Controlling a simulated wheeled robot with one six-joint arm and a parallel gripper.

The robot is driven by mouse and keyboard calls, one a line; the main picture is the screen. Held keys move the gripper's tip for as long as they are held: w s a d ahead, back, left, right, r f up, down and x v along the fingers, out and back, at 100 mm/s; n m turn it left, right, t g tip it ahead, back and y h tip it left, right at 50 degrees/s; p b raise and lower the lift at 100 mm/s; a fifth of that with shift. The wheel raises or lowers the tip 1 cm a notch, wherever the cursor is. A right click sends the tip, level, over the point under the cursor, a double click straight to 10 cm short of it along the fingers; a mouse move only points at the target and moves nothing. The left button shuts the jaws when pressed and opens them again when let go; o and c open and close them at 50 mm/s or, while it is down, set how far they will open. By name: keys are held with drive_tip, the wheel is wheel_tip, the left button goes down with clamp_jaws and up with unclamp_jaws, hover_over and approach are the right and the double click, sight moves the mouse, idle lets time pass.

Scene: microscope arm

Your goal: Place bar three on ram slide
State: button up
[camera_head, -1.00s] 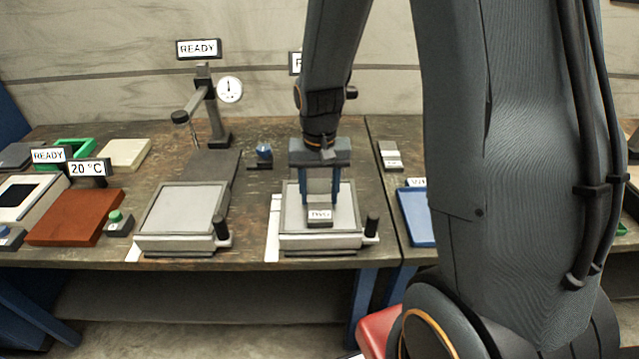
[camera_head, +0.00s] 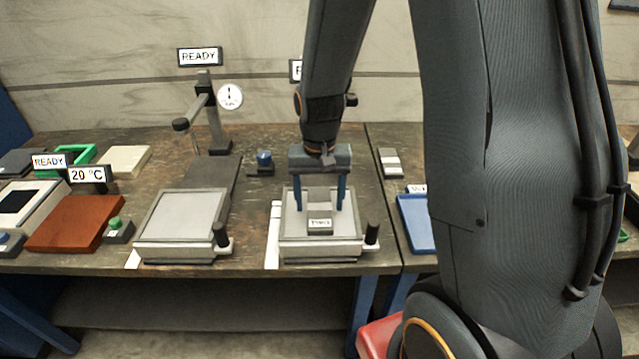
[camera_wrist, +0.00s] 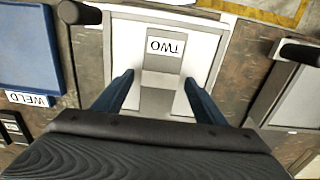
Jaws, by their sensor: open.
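A grey bar with a white label reading TWO (camera_wrist: 166,46) lies on the light square plate of the right-hand slide fixture (camera_head: 350,224). The bar also shows in the head view (camera_head: 320,226). My gripper (camera_head: 319,208) is open, with its blue fingers on either side of the bar and apart from it; the gap shows in the wrist view (camera_wrist: 158,82). A second slide fixture (camera_head: 185,212) to the left has a bare plate. I see no label reading THREE. A small grey block with a pale band (camera_head: 391,163) lies right of the fixture; its label is unreadable.
A post with a dial gauge (camera_head: 230,96) and a READY sign stands behind the left fixture. A black-knobbed handle (camera_head: 372,233) sticks up at the right fixture's corner. A blue tray (camera_head: 415,222) lies right. My arm hides much of the right side.

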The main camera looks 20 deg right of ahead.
sight(319, 207)
wheel_tip(319, 207, up, 11)
drive_tip(key=b, duration=0.2)
drive_tip(key=s+f+n, duration=0.1)
drive_tip(key=s+f, duration=0.1)
drive_tip(key=s, duration=0.1)
drive_tip(key=s+f+n, duration=0.1)
drive_tip(key=s, duration=0.2)
drive_tip(key=s+f+n+t, duration=0.1)
drive_tip(key=s+f, duration=0.1)
drive_tip(key=s, duration=0.1)
drive_tip(key=shift+s+f+n, duration=0.2)
drive_tip(key=shift+f+n, duration=0.1)
